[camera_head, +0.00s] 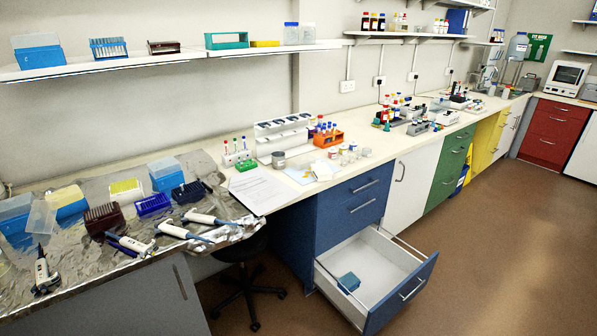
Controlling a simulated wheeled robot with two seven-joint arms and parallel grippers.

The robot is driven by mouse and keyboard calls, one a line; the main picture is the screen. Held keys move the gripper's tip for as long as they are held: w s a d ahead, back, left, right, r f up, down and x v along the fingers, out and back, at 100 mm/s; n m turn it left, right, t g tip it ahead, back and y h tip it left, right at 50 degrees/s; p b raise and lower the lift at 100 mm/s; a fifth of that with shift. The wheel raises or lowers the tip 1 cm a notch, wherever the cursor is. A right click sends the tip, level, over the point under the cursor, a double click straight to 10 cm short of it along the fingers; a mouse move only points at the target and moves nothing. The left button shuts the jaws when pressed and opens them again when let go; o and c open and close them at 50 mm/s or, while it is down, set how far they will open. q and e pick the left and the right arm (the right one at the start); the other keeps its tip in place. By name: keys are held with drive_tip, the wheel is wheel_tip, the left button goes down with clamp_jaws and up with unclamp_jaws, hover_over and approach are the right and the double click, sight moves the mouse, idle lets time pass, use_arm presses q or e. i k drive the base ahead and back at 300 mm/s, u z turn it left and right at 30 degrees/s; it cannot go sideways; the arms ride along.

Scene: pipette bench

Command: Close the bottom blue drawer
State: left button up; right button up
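The bottom blue drawer (403,292) stands pulled far out of the blue cabinet (306,225), over the floor. Its blue front has a pale bar handle (412,290) facing the lower right. The white inside of the drawer shows, with a small blue box (348,282) lying near its left side. The two blue drawers above it, with handles (362,206), look shut. Neither of my grippers shows in the head view, so I cannot see where they are or whether they are open.
A black swivel chair (247,275) stands left of the blue cabinet, under the bench. The brown floor (490,250) right of the open drawer is clear. Pipettes (185,231) and tip boxes (104,220) crowd the foil-covered bench at left.

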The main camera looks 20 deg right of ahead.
sight(391, 276)
drive_tip(key=z, duration=2.4)
drive_tip(key=i, duration=1.45)
drive_tip(key=u, duration=2.35)
